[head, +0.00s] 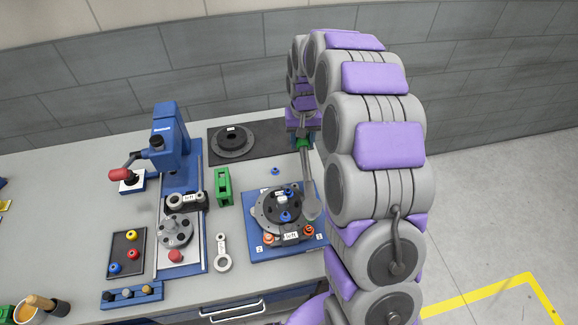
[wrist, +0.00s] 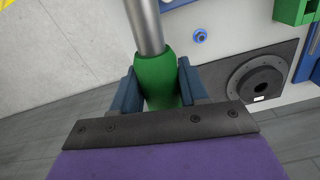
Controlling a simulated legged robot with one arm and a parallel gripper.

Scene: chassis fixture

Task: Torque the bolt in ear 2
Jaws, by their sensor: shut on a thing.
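My gripper (head: 304,138) is shut on the green handle (wrist: 160,80) of a tool with a grey shaft (head: 307,170). The shaft points down to the right side of the round chassis part (head: 262,213), and its wide lower end covers part of that side. I cannot tell whether it touches. The chassis part sits on a blue fixture plate (head: 258,251). An orange bolt (head: 268,238) is at the ear by mark 2, front left. Another orange bolt (head: 307,232) is by mark 3, front right. In the wrist view the shaft (wrist: 146,25) runs out of frame at the top.
A blue bolt (head: 275,171) stands on the table behind the fixture. A black flange (head: 234,140) lies on a dark mat. A green block (head: 222,187), a grey link (head: 222,252) and a blue press (head: 172,145) stand left. A tray (head: 120,239) holds coloured pieces.

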